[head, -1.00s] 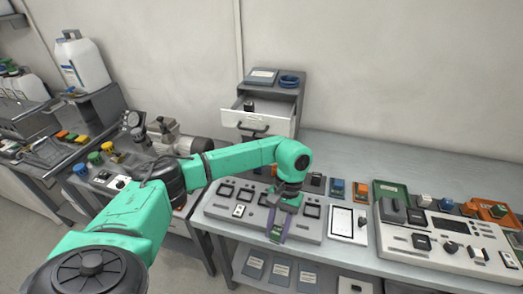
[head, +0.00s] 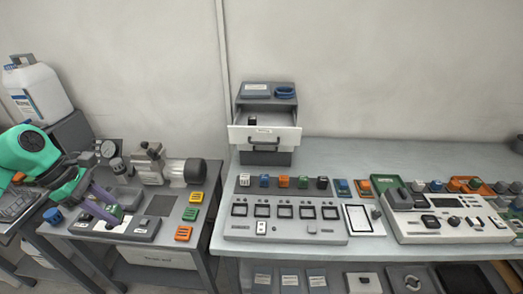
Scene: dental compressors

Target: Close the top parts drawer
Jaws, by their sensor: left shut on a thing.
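The top parts drawer (head: 264,134) is open, pulled out of the small grey cabinet (head: 283,156) at the back of the long bench. Its front is white with a label and a dark handle. A small black item (head: 252,121) lies inside it. My left gripper (head: 104,212) has purple fingers and is at the left, low over the smaller bench, well away from the drawer. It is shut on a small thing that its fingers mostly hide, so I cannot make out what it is. My right gripper is not in view.
On the long bench, a grey switch panel (head: 285,229) stands in front of the cabinet, with a white console (head: 450,222) to the right. A compressor (head: 175,170) is on the smaller bench. Grey bench top (head: 360,155) right of the cabinet is clear. A gap separates the benches.

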